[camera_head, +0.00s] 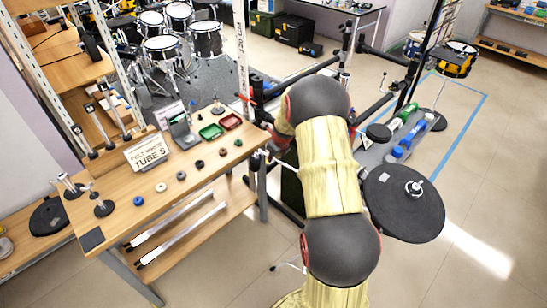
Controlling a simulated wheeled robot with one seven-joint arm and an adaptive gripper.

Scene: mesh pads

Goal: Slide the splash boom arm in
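My arm, in a pale yellow cover with dark round joints, rises through the middle of the view and bends toward the rack. Its far end and my gripper are hidden behind the upper joint. The black drum rack (375,107) stands behind and beside the arm, with clamps on its bars. A short thin pale rod (284,164) shows just left of the arm, near the table's right end. I cannot tell whether it is the splash boom arm, or whether anything holds it.
A wooden table (225,172) on the left bears small round parts, a green tray (211,131), a red tray (230,121) and a sign (148,151). A large black round pad (404,205) is close on the arm's right. The floor at lower right is clear.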

